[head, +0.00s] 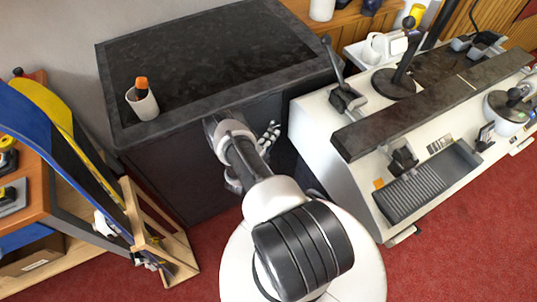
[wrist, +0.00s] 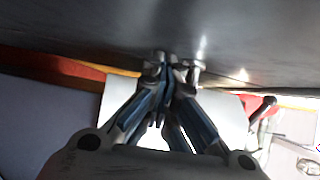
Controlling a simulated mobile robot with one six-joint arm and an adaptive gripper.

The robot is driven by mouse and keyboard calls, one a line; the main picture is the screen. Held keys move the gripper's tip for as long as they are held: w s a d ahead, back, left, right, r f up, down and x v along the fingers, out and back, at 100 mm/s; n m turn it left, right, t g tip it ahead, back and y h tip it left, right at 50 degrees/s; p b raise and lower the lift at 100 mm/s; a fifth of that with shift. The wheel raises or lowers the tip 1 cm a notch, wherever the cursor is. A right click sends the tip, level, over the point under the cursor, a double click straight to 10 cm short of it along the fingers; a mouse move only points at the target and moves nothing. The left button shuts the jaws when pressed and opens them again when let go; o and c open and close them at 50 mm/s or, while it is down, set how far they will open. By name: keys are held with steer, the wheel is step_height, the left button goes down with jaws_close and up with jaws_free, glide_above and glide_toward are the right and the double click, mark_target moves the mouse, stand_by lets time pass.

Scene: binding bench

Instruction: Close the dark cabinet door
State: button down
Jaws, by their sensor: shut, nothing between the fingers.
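The dark cabinet (head: 150,128) stands at the back left in the head view, with a black speckled top. Its dark front faces me, and my arm covers part of it. A dark panel, likely the door (wrist: 70,25), fills the top of the wrist view. My gripper (head: 272,132) is at the right part of the cabinet front, its fingers pointing toward the white machine's side. In the wrist view the fingertips (wrist: 166,60) are together and empty, close to the dark panel; I cannot tell whether they touch. How far the door stands open is hidden.
A white cup (head: 143,104) with an orange-tipped item stands on the cabinet top. The white machine (head: 325,150) with levers stands close at the right. A wooden rack (head: 160,225) and an orange-brown table (head: 28,190) are at the left. Red carpet shows between them.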

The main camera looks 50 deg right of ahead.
steer(key=shift+w+d+r, duration=0.3)
steer(key=shift+w+r, duration=0.1)
steer(key=shift+w, duration=0.1)
steer(key=s+a, duration=0.3)
steer(key=a, duration=0.9)
steer(key=shift+a+f, duration=0.15)
steer(key=shift+f, duration=0.2)
